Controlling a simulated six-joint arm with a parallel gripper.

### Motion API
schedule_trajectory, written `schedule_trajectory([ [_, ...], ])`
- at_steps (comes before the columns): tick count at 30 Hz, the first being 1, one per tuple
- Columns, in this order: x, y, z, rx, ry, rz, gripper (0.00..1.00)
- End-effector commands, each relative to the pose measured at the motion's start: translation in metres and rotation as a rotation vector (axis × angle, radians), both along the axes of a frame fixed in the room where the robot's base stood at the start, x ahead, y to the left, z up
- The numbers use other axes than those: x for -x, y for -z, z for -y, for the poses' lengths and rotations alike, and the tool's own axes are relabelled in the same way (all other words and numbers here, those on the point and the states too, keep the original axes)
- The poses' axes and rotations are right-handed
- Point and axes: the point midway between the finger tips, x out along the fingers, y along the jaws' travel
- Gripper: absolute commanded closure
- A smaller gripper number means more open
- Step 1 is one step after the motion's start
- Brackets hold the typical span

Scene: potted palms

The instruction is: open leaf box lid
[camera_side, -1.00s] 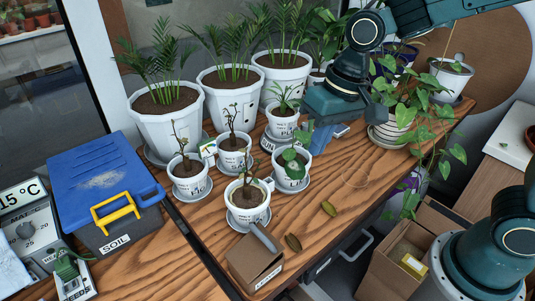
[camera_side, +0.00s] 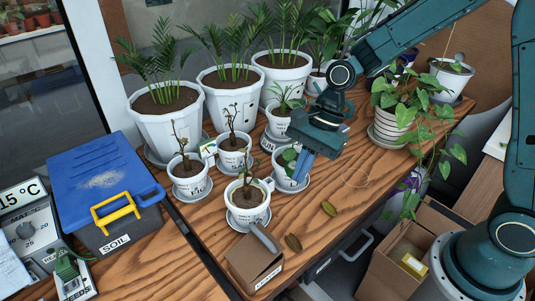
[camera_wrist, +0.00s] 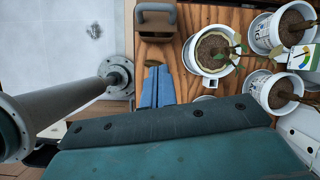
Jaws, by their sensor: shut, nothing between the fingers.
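The leaf box (camera_side: 255,268) is a small brown box with a white label at the front edge of the table. Its lid appears shut, with a grey handle (camera_side: 265,238) on top. The box (camera_wrist: 155,27) also shows at the top of the wrist view, with its handle (camera_wrist: 155,10). My gripper (camera_side: 302,181) is shut and empty, its blue fingers pointing down beside a small potted plant. It is above and to the right of the box, apart from it. In the wrist view the closed fingers (camera_wrist: 157,70) lie below the box.
Small potted plants, including a bare-stemmed one (camera_side: 247,198), stand on saucers left of my gripper. A blue-lidded soil bin (camera_side: 105,185) stands at left. An open carton (camera_side: 410,250) is at lower right.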

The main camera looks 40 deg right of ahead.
Motion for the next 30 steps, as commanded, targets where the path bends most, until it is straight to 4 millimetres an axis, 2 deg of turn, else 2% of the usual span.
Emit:
schedule_trajectory([
  [3, -0.002, 0.009, 0.001, -0.039, 0.121, -0.070, 1.00],
  [9, -0.004, 0.015, 0.001, -0.071, 0.220, -0.127, 1.00],
  [20, -0.004, 0.019, -0.002, -0.072, 0.228, -0.134, 1.00],
  [30, -0.003, 0.048, -0.018, -0.072, 0.225, -0.135, 1.00],
])
